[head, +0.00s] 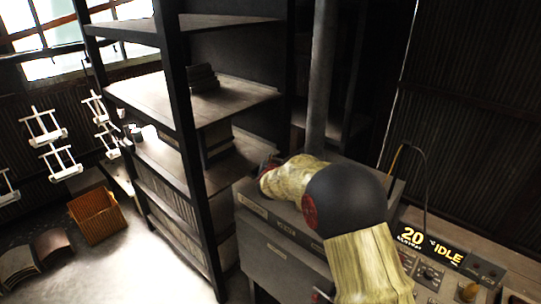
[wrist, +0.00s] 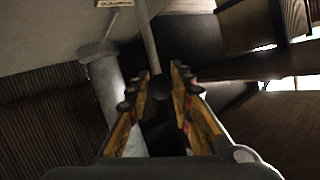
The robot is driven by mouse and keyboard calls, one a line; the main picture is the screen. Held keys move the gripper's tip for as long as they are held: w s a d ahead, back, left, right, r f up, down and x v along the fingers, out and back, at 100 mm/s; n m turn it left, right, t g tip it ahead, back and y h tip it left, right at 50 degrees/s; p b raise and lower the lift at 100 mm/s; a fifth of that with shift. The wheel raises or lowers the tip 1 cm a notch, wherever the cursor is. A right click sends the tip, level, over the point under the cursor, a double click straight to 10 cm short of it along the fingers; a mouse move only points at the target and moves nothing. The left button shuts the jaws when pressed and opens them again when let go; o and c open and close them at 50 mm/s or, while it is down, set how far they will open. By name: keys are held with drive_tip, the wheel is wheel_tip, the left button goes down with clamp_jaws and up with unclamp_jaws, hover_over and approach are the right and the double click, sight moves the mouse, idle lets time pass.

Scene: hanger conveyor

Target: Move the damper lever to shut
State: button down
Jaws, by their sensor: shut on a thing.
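In the wrist view the damper lever (wrist: 148,40) is a thin grey rod that ends in a dark round knob (wrist: 160,88). My gripper (wrist: 160,73) has its two yellow-and-black fingers on either side of the knob, shut on it. In the head view my arm reaches over the dark metal cabinet (head: 285,262), and my gripper (head: 268,167) is small and partly hidden at its back left. The lever cannot be made out there. A pale label (wrist: 115,3) shows at the wrist view's top edge, too cut off to read.
A vertical pipe (head: 320,80) rises behind my arm. A dark shelf rack (head: 185,130) stands close on the left. A control panel (head: 430,275) with a display (head: 432,246) reading "20" and "IDLE" is at right. White hangers (head: 46,130) and an orange crate (head: 97,215) are far left.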

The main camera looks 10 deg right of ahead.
drive_tip(key=shift+w+d+f+m+g+y+p, duration=0.25)
drive_tip(key=shift+w+d+g+p, duration=0.25)
drive_tip(key=shift+p, duration=0.3)
drive_tip(key=shift+w+d+f+m+g+y+p, duration=0.2)
drive_tip(key=shift+w+d+y+p, duration=0.15)
drive_tip(key=shift+d+p, duration=0.4)
drive_tip(key=shift+w+d+f+m+g+y+p, duration=0.25)
drive_tip(key=shift+w+d+p, duration=0.2)
drive_tip(key=shift+p, duration=0.4)
drive_tip(key=c, duration=1.6)
unclamp_jaws()
drive_tip(key=shift+d, duration=0.1)
drive_tip(key=shift+c, duration=0.2)
drive_tip(key=shift+o, duration=0.4)
drive_tip(key=shift+r, duration=0.1)
